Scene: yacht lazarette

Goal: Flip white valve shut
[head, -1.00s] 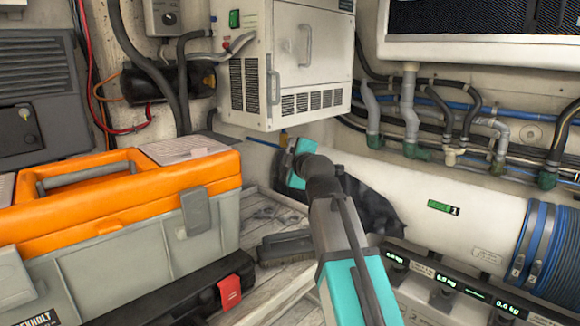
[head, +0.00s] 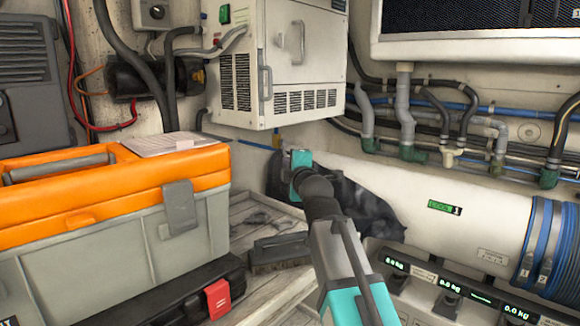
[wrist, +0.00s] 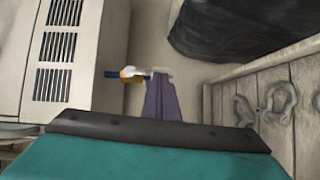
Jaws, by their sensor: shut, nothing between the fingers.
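In the wrist view, a small brass-coloured fitting with a white part (wrist: 160,71) sits on a thin blue pipe by the wall. The white part looks like the white valve's lever and lies roughly along the pipe. My gripper (wrist: 159,84) is shut and empty, its dark fingertips right at the white part; I cannot tell whether they touch it. The head view shows the brass fitting (head: 277,138) below the white cabinet, just beyond my teal wrist; my fingers are hidden there.
The white cabinet (head: 285,60) overhangs close to the left of the fitting. A black crumpled bag (head: 370,208) lies to the right against a large white pipe (head: 430,200). An orange and grey toolbox (head: 110,215) and a brush (head: 280,252) are on the wooden surface.

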